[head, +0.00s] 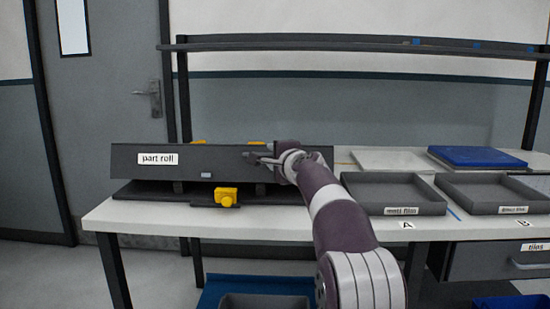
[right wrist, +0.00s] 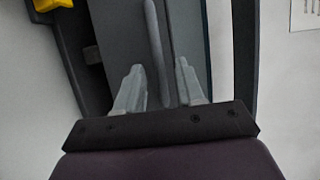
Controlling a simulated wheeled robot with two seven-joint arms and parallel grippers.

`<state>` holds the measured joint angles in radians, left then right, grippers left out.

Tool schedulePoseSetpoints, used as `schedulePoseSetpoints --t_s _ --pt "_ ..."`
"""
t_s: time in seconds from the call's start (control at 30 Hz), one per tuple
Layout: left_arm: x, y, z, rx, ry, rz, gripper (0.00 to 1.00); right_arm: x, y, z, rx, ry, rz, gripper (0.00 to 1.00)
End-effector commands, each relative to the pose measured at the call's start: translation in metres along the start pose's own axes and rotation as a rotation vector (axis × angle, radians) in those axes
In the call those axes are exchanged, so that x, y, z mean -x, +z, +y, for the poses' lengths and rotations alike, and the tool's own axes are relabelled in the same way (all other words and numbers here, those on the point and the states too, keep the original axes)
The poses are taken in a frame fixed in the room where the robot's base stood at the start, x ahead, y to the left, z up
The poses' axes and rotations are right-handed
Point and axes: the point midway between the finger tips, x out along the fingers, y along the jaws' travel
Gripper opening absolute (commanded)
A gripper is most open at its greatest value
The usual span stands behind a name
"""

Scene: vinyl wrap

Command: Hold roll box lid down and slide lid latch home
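The roll box lid (head: 225,163), a long dark grey panel labelled "part roll", stands tilted above the dark box base (head: 150,190) on the table. A small light grey tab (head: 206,175) sits on its lower edge. A yellow latch-like block (head: 226,197) is at the base's front; a yellow piece also shows in the right wrist view (right wrist: 52,4). My right gripper (head: 248,157) is at the lid's right part. In the right wrist view its fingers (right wrist: 160,75) are apart, with a thin grey bar between them; contact is unclear. My left gripper is out of view.
Two dark trays, left (head: 394,192) and right (head: 492,193), stand right of the box. A white panel (head: 395,160) and a blue one (head: 477,156) lie behind them. A shelf rail (head: 350,42) spans above. Yellow pieces (head: 256,143) show behind the lid.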

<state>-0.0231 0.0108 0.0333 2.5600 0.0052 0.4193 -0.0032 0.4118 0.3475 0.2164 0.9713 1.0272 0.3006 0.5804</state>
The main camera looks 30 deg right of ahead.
Motion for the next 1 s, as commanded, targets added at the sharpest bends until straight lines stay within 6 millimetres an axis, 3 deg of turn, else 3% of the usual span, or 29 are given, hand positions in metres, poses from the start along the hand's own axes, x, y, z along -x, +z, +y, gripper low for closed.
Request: schedulePoseSetpoints --t_s 0.27,0.47,0.7,1.0 --pt "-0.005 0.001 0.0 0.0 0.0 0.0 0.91 0.008 0.0 0.001 0.0 -0.002 0.001 0.38" --pt "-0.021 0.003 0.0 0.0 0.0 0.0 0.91 0.054 -0.001 0.003 0.001 -0.003 0.002 0.38" --pt "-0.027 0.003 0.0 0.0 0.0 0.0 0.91 0.111 0.0 0.001 0.0 -0.002 0.002 0.38" --pt "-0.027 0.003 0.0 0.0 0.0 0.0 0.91 0.127 0.0 0.0 0.0 0.0 0.0 0.38"
